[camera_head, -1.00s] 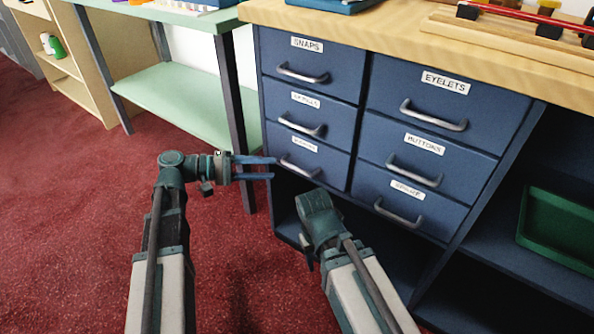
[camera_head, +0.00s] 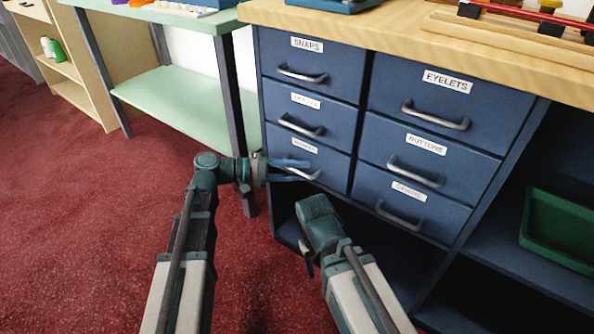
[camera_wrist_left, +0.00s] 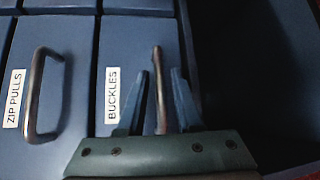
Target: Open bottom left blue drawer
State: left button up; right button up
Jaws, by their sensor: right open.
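The bottom left blue drawer (camera_head: 336,172) is shut, its front flush with the cabinet. Its white label reads BUCKLES in the left wrist view (camera_wrist_left: 112,95). Its metal bar handle (camera_wrist_left: 158,82) stands between the two fingers of my left gripper (camera_wrist_left: 159,74), with a gap on each side. In the head view, my left gripper (camera_head: 308,169) reaches in from the left at this drawer and partly hides the handle and label. My right gripper (camera_head: 308,260) is low, below and in front of the cabinet, apart from the drawers; its fingers are mostly hidden by its wrist, and it is open.
More shut blue drawers stand above and to the right, including SNAPS (camera_head: 312,68), EYELETS (camera_head: 436,107) and BUTTONS (camera_head: 415,168). A green-topped table (camera_head: 175,98) has a dark leg close to my left arm. A green tray (camera_head: 556,232) lies on the right shelf. Red carpet is clear at left.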

pick_arm(q)
grip_shut()
dwell(1.2)
